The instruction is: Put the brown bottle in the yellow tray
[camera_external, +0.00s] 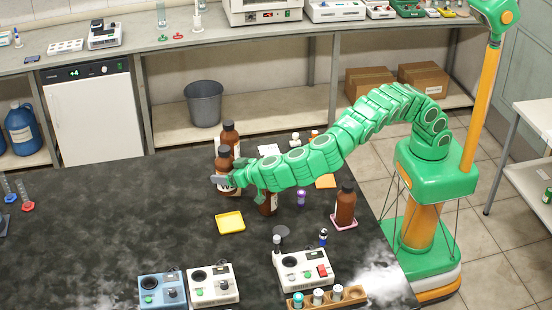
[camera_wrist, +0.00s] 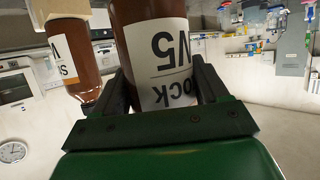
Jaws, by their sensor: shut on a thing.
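The yellow tray (camera_external: 230,222) lies flat and empty on the dark bench. My gripper (camera_external: 222,181) is shut on a brown bottle (camera_external: 224,163), above and slightly left of the tray in the picture. In the wrist view this bottle (camera_wrist: 150,38) sits between the fingers of my gripper (camera_wrist: 165,88), with its white label upside down. A second brown bottle (camera_external: 230,131) is just behind it and also shows at the left of the wrist view (camera_wrist: 85,55). I cannot tell whether the held bottle touches the bench.
Another brown bottle (camera_external: 267,203) stands partly hidden under my arm. One more brown bottle (camera_external: 345,207) stands on a pink tray (camera_external: 343,225). A purple-capped vial (camera_external: 301,198) is near them. Instruments (camera_external: 213,285) line the front. The bench left of the yellow tray is clear.

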